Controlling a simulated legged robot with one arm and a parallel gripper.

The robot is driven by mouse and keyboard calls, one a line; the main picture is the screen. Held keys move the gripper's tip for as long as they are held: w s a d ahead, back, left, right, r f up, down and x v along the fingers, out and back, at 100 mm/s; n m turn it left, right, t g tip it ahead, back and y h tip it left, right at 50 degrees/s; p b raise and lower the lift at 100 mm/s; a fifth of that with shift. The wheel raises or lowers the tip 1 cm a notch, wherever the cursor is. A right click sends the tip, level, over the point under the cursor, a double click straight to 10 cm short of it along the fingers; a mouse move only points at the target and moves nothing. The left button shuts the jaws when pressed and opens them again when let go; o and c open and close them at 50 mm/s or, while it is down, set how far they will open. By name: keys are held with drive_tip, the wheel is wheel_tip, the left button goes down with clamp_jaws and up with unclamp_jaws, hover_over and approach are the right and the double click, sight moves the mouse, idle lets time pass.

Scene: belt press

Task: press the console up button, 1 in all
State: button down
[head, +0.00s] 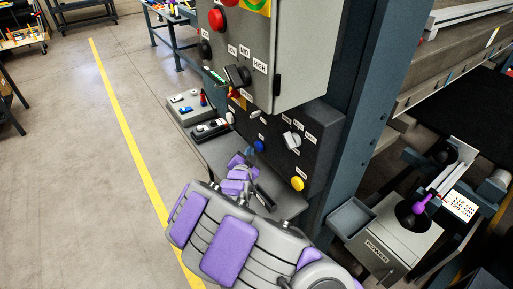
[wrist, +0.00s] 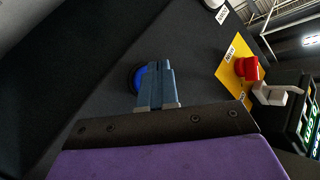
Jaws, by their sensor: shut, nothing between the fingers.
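The dark console panel (head: 322,135) carries a blue button (head: 259,146) and a yellow button (head: 297,183) below it to the right. Their small labels are too small to read, so I cannot tell which one is marked up. In the wrist view the blue button (wrist: 138,78) shows just left of and behind my fingertips. My gripper (wrist: 157,66) is shut and empty, its fingers pointing at the panel close to the blue button. I cannot tell whether they touch it. The fingertips are not clear in the head view.
A pale selector knob (head: 291,140) sits between the buttons. A red switch (wrist: 247,68) on a yellow plate is to the right in the wrist view. The grey cabinet (head: 300,50) overhangs above. A shelf with small control boxes (head: 188,106) is to the left. Open floor lies left.

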drive_tip(key=shift+w+d, duration=0.1)
drive_tip(key=shift+d, duration=0.15)
